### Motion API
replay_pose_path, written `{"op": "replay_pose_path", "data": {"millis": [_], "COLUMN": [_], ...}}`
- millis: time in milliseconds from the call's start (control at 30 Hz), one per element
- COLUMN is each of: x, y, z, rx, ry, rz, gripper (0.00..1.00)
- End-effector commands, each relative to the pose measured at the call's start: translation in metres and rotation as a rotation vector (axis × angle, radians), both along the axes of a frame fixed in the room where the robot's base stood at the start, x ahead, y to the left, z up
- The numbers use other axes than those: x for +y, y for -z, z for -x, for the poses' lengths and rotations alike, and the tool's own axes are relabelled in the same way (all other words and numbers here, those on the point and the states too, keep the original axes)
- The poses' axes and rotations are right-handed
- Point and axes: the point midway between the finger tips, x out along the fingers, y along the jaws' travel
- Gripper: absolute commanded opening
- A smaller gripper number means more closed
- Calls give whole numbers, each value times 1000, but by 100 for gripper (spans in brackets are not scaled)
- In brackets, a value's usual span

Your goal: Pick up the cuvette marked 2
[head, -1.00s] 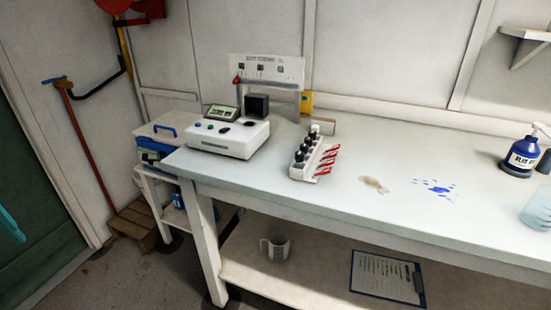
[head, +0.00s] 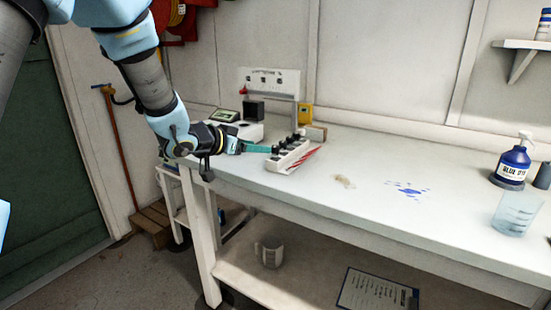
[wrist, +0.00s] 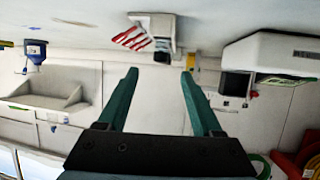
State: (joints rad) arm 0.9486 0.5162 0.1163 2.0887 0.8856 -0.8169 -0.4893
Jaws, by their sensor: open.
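A white rack (head: 287,160) of cuvettes with black caps (head: 287,144) stands on the bench, with red tags (head: 303,160) along its right side. The marks are too small to read, so I cannot tell which cuvette is marked 2. My gripper (head: 268,149) is at the rack's left side, its teal fingers pointing toward it at about cap height. In the wrist view, which looks upside down, my gripper (wrist: 160,72) is open and empty. The rack (wrist: 165,32) and its red-and-white tags (wrist: 131,37) appear beyond the fingertips, apart from them.
A white instrument (head: 245,130) with a black block (head: 254,109) stands behind my gripper. A blue dye bottle (head: 513,165) and a clear beaker (head: 512,212) stand at the right. A brown stain (head: 343,181) and blue splashes (head: 408,189) mark the otherwise clear bench middle.

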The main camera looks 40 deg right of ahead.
Motion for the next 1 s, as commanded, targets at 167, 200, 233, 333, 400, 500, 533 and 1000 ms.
{"op": "replay_pose_path", "data": {"millis": [167,200,233,333,400,500,533,1000], "x": [-17,-19,-20,-29,-38,-50,-54,-66], "y": [6,7,8,10,14,20,21,28], "z": [-2,-2,-2,-3,-3,-4,-5,-7], "rx": [0,-1,-1,0,-1,-1,-1,-1], "ry": [-1,-2,-2,-1,0,-1,-1,-4], "rz": [-1,-1,-1,-2,-3,-3,-2,-1], "gripper": [67,67,67,67,67,67,67,59]}}
